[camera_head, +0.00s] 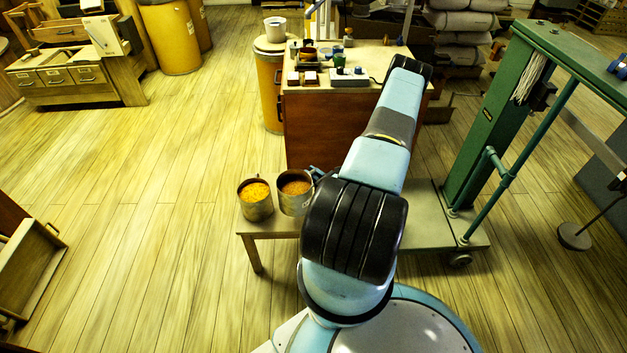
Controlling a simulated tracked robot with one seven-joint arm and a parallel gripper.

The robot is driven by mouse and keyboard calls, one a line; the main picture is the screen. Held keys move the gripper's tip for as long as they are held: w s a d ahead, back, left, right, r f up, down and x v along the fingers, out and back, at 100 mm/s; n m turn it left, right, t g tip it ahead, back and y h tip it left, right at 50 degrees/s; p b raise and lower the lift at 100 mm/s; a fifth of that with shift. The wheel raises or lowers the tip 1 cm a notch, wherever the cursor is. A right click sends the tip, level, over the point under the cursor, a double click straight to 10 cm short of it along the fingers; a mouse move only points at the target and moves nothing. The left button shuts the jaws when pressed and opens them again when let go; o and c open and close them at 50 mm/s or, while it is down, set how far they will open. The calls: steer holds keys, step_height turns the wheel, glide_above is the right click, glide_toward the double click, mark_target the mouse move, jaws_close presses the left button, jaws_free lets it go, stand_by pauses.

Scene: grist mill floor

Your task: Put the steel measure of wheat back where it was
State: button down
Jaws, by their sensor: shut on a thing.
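Two steel measures are at the low wooden bench (276,226) in front of me. The left measure (256,208) holds bright yellow grain. The right measure (294,203) holds browner grain, which looks like the wheat. My gripper (316,174) is at the right side of the browner measure and is shut on its rim or wall. Most of the gripper is hidden behind my arm. Both measures are upright and close together. I cannot tell whether the held measure rests on the bench or is slightly above it.
A brown cabinet (320,135) with small items on top stands behind the bench. A lidded drum (268,80) stands to its left. A green platform scale (487,125) is at the right, its wheeled base (440,222) near the bench. Open floor lies to the left.

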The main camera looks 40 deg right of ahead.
steer(key=shift+w+d+f, duration=0.35)
steer(key=shift+w+f, duration=0.4)
steer(key=shift+f, duration=0.7)
steer(key=shift+w+d+f, duration=0.35)
steer(key=shift+w+f, duration=0.35)
steer(key=shift+f, duration=0.8)
steer(key=shift+w+d+f, duration=0.35)
steer(key=shift+w+f, duration=0.4)
steer(key=shift+f, duration=0.8)
steer(key=c, duration=1)
jaws_free()
steer(key=shift+s, duration=0.1)
